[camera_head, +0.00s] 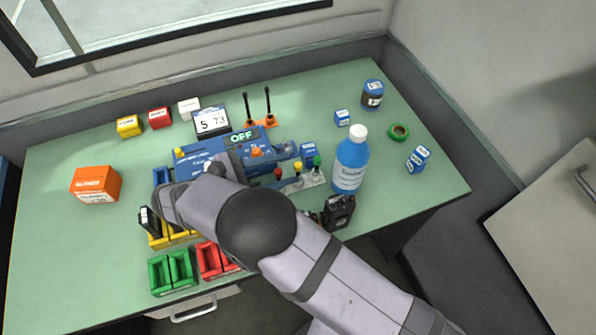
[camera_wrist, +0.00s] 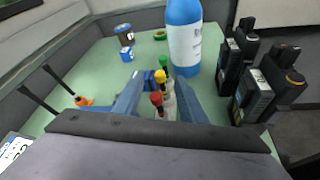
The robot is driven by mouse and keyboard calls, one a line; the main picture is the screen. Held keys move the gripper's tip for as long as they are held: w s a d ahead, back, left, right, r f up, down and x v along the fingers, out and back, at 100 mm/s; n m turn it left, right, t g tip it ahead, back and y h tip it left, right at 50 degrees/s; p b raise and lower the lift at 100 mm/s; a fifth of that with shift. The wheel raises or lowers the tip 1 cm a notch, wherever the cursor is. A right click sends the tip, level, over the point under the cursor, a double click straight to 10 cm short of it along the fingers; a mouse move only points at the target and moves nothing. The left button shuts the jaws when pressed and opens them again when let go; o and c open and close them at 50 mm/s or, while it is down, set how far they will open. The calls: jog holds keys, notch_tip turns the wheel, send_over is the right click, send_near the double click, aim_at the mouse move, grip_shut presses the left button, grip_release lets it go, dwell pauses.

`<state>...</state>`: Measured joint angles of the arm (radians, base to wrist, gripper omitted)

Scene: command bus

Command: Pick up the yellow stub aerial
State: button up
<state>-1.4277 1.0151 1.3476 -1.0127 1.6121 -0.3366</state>
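The yellow stub aerial (camera_head: 298,167) stands upright in a light holder (camera_head: 301,183), between a red-topped aerial (camera_head: 278,173) and a green-topped one (camera_head: 317,161). In the wrist view the yellow aerial (camera_wrist: 160,76) is in the middle, with the red one (camera_wrist: 156,99) nearer and the green one (camera_wrist: 163,59) farther. My gripper (camera_wrist: 160,80) is open, its blue fingers apart on the left and right of the row in that view. Nothing is visibly held. I cannot tell how far the fingertips are from the yellow aerial. In the head view my arm hides part of the gripper.
A blue bottle (camera_head: 350,165) stands close to the holder's right end. Black radios (camera_wrist: 240,85) stand at the right in the wrist view. Coloured bins (camera_head: 172,272) are at the front left.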

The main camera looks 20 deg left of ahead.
aim_at(295, 167)
jog(key=shift+w, duration=0.1)
jog(key=shift+p+x, duration=0.8)
jog(key=shift+x, duration=1.65)
jog(key=shift+c, duration=0.7)
grip_shut()
